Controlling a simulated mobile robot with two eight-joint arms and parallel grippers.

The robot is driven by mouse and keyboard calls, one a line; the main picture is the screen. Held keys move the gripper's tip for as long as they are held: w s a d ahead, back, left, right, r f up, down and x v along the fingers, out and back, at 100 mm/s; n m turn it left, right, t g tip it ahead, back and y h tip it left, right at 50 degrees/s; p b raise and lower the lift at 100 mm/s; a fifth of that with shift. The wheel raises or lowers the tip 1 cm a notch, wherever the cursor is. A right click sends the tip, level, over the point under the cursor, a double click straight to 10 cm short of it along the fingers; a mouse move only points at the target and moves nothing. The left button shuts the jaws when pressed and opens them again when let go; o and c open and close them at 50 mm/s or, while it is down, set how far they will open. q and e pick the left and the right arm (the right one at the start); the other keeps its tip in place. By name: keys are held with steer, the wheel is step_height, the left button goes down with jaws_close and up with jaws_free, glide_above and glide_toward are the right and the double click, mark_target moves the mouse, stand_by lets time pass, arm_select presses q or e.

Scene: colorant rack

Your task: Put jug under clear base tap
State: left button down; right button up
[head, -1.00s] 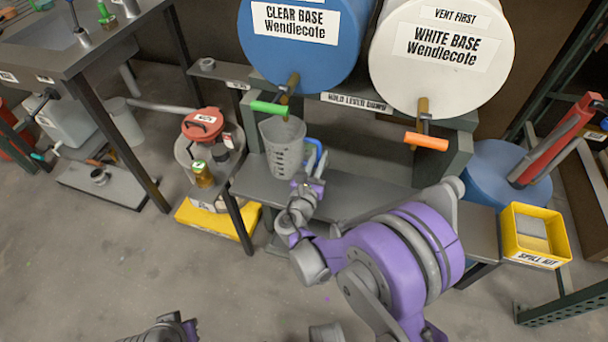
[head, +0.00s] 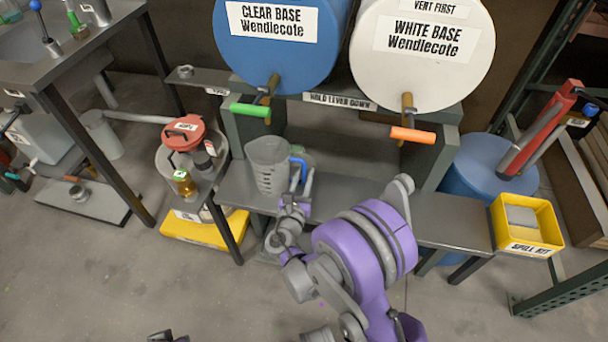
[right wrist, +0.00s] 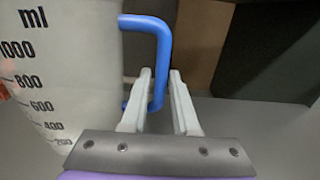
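The jug (head: 268,168), a translucent grey measuring jug with a blue handle (head: 299,166), stands upright on the grey shelf. In the head view it is below the clear base tap (head: 269,92), which has a green lever (head: 250,110) and sits on the blue drum. The jug's ml scale (right wrist: 38,80) and handle (right wrist: 160,55) show in the right wrist view. My right gripper (head: 302,180) is at the handle, its fingers apart on either side of it, with gaps visible. Part of my left gripper (head: 166,337) shows at the bottom edge; its fingers are unclear.
The white base drum (head: 425,80) with an orange-levered tap (head: 412,134) is to the right. A red-lidded container (head: 184,134) and a small amber jar (head: 184,183) stand left of the jug. A yellow spill kit bin (head: 527,222) is at the right. The shelf right of the jug is clear.

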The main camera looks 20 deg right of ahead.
steer(key=shift+o, duration=1)
steer(key=shift+r, duration=0.15)
